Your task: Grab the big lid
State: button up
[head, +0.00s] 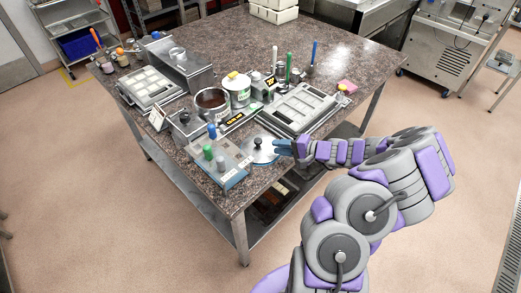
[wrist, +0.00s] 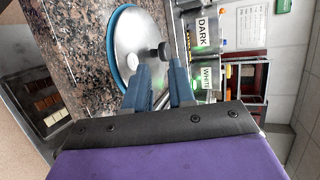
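The big lid (head: 264,156) is a round steel disc with a black knob (head: 258,143), lying on the stone tabletop near its front edge. In the wrist view the lid (wrist: 138,33) shows a blue rim, and its knob (wrist: 160,50) is just beyond my fingertips, roughly in line with the gap between them. My gripper (head: 282,147) has blue fingers and reaches in from the right, low over the lid's right side. In the wrist view my gripper (wrist: 160,70) is open with nothing between its fingers. Contact with the knob cannot be told.
A control box with coloured knobs (head: 220,165) stands close left of the lid. A pot of dark chocolate (head: 211,103) and a white-and-green tub (head: 237,90) stand behind. A tray of moulds (head: 298,108) lies behind my gripper. The table's front edge is close by.

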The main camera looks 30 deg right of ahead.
aim_at(261, 143)
jog(key=x, duration=0.1)
jog(key=b+x, duration=0.1)
jog(key=x, duration=0.3)
jog(key=shift+w+d+f+b, duration=0.15)
jog(key=shift+w+d+b, duration=0.1)
jog(key=shift+w+b, duration=0.15)
jog(key=shift+w+a, duration=0.35)
jog(key=shift+w, duration=0.1)
jog(key=shift+c, duration=0.2)
jog(key=shift+f, duration=0.1)
grip_shut()
